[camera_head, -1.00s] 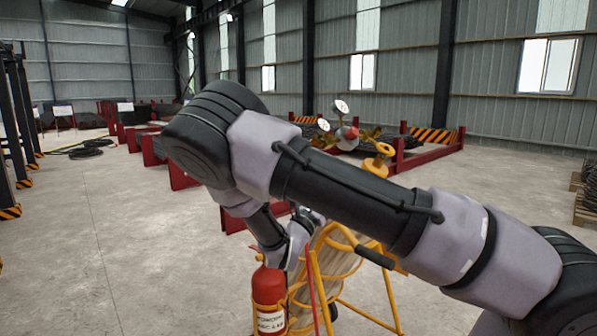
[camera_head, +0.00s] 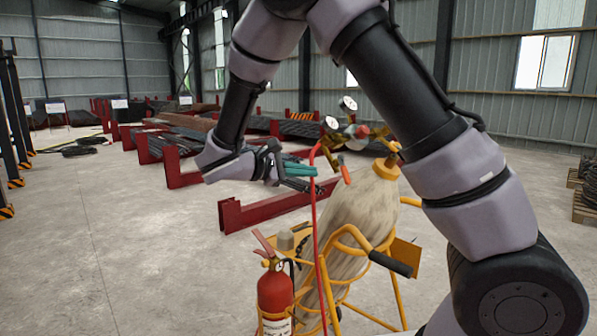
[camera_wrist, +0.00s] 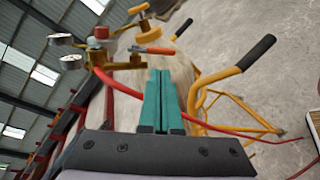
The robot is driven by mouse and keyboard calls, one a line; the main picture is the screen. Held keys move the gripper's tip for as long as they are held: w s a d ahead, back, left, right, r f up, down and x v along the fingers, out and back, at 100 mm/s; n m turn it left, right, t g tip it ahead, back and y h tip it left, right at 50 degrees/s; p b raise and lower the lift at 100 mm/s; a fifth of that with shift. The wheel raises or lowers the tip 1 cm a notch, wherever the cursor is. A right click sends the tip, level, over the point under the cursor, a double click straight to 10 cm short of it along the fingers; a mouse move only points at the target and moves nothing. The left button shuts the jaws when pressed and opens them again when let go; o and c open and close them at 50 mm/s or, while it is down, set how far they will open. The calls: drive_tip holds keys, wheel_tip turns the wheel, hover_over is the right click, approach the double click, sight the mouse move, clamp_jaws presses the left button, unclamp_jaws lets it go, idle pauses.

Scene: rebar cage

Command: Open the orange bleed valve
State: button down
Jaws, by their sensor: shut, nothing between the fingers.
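The orange bleed valve shows as an orange lever (camera_head: 344,171) on the brass fittings atop a pale gas cylinder (camera_head: 345,225). It also shows in the wrist view (camera_wrist: 153,50), pointing right from its brass body. My gripper (camera_head: 312,178) is left of the lever in the head view, with its teal fingers pointing toward the fittings. In the wrist view the gripper (camera_wrist: 158,72) is shut and empty. Its tips lie just below the lever in the picture; I see no clear contact.
Two gauges (camera_head: 348,105) and a red knob (camera_head: 362,131) sit above the lever. A red hose (camera_head: 316,215) runs down close to my fingers. A yellow cart with black handles (camera_head: 390,264) carries the cylinder and a fire extinguisher (camera_head: 275,294).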

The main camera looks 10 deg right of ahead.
sight(344, 177)
drive_tip(key=x, duration=0.9)
drive_tip(key=d+f+n+t, duration=0.1)
drive_tip(key=d+t, duration=0.1)
drive_tip(key=shift+f+t, duration=0.1)
drive_tip(key=shift+t, duration=0.3)
drive_tip(key=shift+s+a, duration=0.1)
drive_tip(key=shift+a, duration=0.05)
